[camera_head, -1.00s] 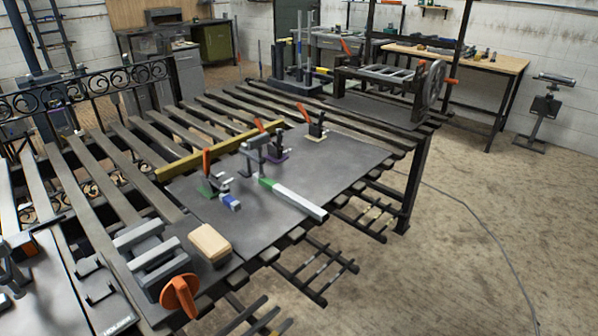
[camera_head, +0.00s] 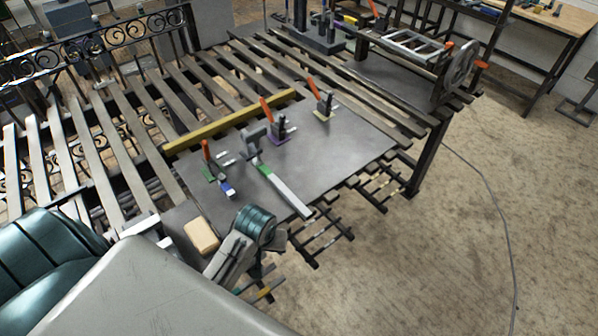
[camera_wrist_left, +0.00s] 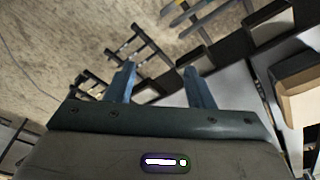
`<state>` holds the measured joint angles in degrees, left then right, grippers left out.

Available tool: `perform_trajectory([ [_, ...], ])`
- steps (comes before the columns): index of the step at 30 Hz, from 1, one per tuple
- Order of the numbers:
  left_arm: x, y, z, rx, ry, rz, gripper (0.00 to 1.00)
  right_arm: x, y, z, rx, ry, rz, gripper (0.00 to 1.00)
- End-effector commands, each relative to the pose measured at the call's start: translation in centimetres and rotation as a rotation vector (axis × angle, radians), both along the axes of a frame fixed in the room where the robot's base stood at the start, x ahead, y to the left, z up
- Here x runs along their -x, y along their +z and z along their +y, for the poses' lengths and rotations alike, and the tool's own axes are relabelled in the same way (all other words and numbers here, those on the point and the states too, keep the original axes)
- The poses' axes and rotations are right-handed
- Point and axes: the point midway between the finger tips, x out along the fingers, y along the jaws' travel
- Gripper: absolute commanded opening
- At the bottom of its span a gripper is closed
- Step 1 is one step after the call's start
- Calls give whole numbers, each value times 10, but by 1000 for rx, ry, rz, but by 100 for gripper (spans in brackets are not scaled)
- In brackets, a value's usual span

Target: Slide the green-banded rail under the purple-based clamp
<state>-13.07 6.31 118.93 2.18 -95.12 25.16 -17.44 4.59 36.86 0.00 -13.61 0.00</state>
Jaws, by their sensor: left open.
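The pale rail with a green band (camera_head: 288,192) lies on the dark plate, its near end at the plate's front edge. Its green end meets a grey upright piece (camera_head: 254,143). The purple-based clamp (camera_head: 278,139), with an orange handle raised, stands just behind and right of that piece; the rail's green end is in front of it, apart. My left gripper shows in the left wrist view (camera_wrist_left: 160,84), open and empty, above the table's front edge. In the head view my arm covers the front left, and its fingers cannot be made out. My right gripper is not seen.
A green-based clamp (camera_head: 209,172) and a blue block (camera_head: 228,190) stand left of the rail. A yellow-based clamp (camera_head: 324,114) stands behind right. A yellow bar (camera_head: 232,121) lies behind. A tan block (camera_head: 201,235) sits front left. The plate right of the rail is clear.

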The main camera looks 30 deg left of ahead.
Motion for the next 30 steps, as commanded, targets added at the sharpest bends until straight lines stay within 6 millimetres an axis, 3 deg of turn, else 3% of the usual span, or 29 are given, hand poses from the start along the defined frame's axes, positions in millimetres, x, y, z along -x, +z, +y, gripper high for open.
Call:
perform_trajectory([
  [9, -113, 49, 1, 100, 473, 84, 48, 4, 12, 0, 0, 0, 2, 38],
  [15, -159, 83, 0, 130, 702, 136, 48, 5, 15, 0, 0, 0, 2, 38],
  [20, -171, 92, -1, 136, 772, 154, 48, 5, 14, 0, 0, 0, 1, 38],
  [29, -171, 58, -1, 136, 780, 156, 48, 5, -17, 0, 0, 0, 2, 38],
  [30, -171, 58, -1, 135, 780, 160, 48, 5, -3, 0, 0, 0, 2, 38],
])
